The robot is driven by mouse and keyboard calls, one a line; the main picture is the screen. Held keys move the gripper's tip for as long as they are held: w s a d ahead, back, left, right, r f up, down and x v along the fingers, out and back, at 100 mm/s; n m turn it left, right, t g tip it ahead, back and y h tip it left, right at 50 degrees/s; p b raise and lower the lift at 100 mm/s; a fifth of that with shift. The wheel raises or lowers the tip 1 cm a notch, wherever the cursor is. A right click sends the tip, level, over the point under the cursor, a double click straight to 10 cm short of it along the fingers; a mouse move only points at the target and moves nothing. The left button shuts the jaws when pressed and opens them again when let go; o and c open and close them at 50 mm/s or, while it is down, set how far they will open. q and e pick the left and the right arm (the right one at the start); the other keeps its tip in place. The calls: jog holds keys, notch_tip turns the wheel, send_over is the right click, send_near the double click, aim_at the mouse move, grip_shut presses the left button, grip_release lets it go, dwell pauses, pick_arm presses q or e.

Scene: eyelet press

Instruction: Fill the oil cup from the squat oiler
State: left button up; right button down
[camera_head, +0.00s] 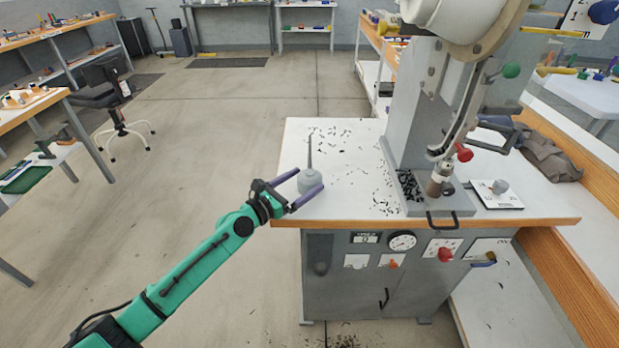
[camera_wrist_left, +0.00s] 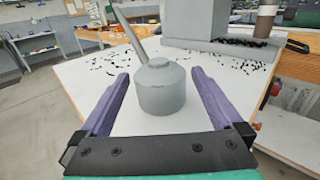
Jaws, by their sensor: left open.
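The squat oiler (camera_head: 310,181) is a grey, round-bodied can with a long thin spout, standing upright on the white table top near its left front edge. It also shows in the left wrist view (camera_wrist_left: 162,90), with the spout slanting up to the left. My left gripper (camera_head: 307,186) is open, with its purple fingers on either side of the oiler; in the wrist view gaps show between the fingers and the body. A brown and grey cup-like part (camera_head: 438,180) stands at the foot of the press; I cannot tell whether it is the oil cup. My right gripper is out of view.
The grey press (camera_head: 412,110) rises from the right of the table, with a red knob (camera_head: 464,152) and a green knob (camera_head: 511,71). Small dark scraps lie on the white top (camera_head: 345,190).

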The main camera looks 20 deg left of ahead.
aim_at(311, 177)
pick_arm(q)
jog(key=x, duration=0.3)
jog(key=shift+f, duration=0.1)
jog(key=shift+s, duration=0.1)
jog(key=c, duration=1.3)
jog(key=shift+r, duration=0.2)
